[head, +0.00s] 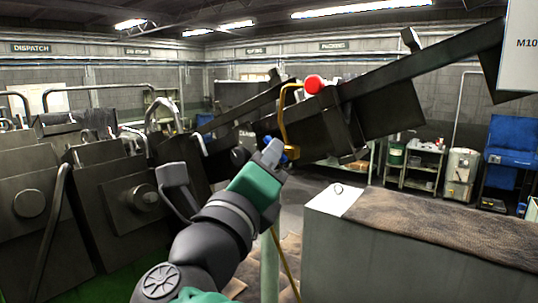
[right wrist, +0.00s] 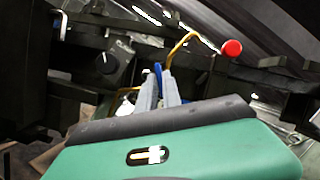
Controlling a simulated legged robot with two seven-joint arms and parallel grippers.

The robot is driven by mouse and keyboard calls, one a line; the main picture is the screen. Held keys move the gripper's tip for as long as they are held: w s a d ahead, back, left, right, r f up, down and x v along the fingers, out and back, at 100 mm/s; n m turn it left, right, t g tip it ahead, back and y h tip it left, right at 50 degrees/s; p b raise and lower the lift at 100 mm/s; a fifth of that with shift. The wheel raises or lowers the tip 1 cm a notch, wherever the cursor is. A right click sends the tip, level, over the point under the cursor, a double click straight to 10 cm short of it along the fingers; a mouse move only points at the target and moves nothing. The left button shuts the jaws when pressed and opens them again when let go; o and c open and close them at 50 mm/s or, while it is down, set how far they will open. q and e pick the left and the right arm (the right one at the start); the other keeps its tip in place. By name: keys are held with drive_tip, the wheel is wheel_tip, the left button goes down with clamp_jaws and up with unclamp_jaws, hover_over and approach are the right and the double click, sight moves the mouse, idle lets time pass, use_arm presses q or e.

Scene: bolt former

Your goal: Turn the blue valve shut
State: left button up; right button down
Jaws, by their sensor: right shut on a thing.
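The blue valve (head: 292,152) shows only as small bits of blue at the lower end of a bent yellow pipe (head: 282,112), beside the machine's sloping chute. Most of it is hidden behind my right gripper (head: 273,149). In the right wrist view a narrow blue piece of the valve (right wrist: 158,74) stands between the tips of the two grey fingers (right wrist: 161,88). My right gripper is shut on it. How far the valve is turned cannot be made out. My left gripper is not in view.
A red ball-shaped knob (head: 314,84) sits by the top of the yellow pipe, near the dark chute (head: 385,105). Dark machine housings (head: 110,190) fill the left. A grey cabinet with a brown mat (head: 440,226) stands at the lower right. Shelves (head: 420,168) are further back.

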drive_tip(key=n+y+p, duration=0.1)
drive_tip(key=n+p, duration=0.1)
drive_tip(key=n, duration=0.1)
drive_tip(key=n+g+y+p, duration=0.1)
drive_tip(key=n+p, duration=0.2)
drive_tip(key=f+n+g+p, duration=0.1)
drive_tip(key=n+p, duration=0.1)
drive_tip(key=n, duration=0.1)
drive_tip(key=shift+a+y+p, duration=0.1)
drive_tip(key=shift+y+p, duration=0.25)
drive_tip(key=shift+y, duration=0.05)
drive_tip(key=c, duration=1.6)
unclamp_jaws()
drive_tip(key=shift+c, duration=0.2)
drive_tip(key=shift+o, duration=0.6)
drive_tip(key=shift+w+r, duration=0.1)
drive_tip(key=shift+w, duration=0.1)
drive_tip(key=shift+g, duration=0.3)
